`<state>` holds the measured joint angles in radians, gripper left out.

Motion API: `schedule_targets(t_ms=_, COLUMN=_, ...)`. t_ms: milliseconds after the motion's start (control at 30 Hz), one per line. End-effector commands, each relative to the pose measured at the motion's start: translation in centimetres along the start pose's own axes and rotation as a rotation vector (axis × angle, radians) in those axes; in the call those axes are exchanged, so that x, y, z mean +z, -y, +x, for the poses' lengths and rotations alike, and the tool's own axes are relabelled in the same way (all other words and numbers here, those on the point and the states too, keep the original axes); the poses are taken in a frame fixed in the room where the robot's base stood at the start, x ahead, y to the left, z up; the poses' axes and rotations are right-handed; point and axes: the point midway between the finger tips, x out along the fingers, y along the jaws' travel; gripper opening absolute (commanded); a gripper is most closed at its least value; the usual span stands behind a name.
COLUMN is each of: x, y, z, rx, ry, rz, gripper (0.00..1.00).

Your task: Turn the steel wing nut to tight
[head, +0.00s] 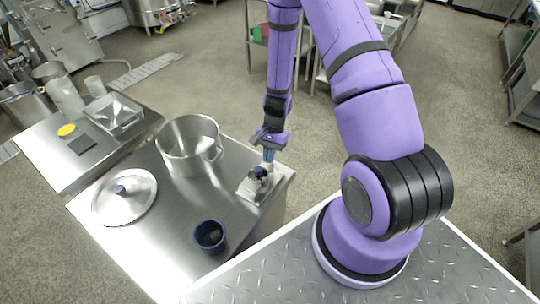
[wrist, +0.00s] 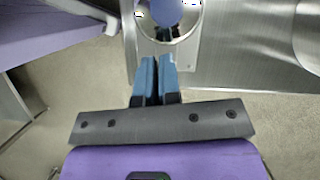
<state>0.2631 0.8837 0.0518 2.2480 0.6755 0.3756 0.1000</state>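A small steel plate (head: 248,190) with a fitting (head: 261,173) on it sits at the right corner of the steel table. The fitting looks dark and bluish in the head view; I cannot make out the wing nut's wings. In the wrist view the plate (wrist: 188,58) and a round shiny steel part (wrist: 177,36) with a bluish-purple middle show at the top edge, partly cut off. My gripper (head: 268,160) points down just above the fitting. Its blue fingers (wrist: 157,60) lie side by side with hardly any gap and nothing visible between them. Whether they touch the fitting is unclear.
A large steel pot (head: 187,148) stands left of the plate. A round lid (head: 124,198) with a blue knob lies farther left. A dark blue cup (head: 210,237) stands near the table's front. A second steel table (head: 45,160) holds a tray, containers and a yellow disc.

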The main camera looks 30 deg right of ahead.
Motion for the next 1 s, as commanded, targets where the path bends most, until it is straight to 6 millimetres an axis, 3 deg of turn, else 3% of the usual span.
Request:
schedule_targets(t_ms=400, x=-0.38, y=0.44, z=-0.20, rx=-0.068, ry=-0.009, rz=0.153, gripper=0.00)
schedule_targets(t_ms=900, x=-0.40, y=0.47, z=-0.21, rx=-0.075, ry=-0.009, rz=0.168, gripper=0.00)
schedule_targets(t_ms=1000, x=-0.39, y=0.43, z=-0.19, rx=-0.074, ry=-0.009, rz=0.169, gripper=0.25)
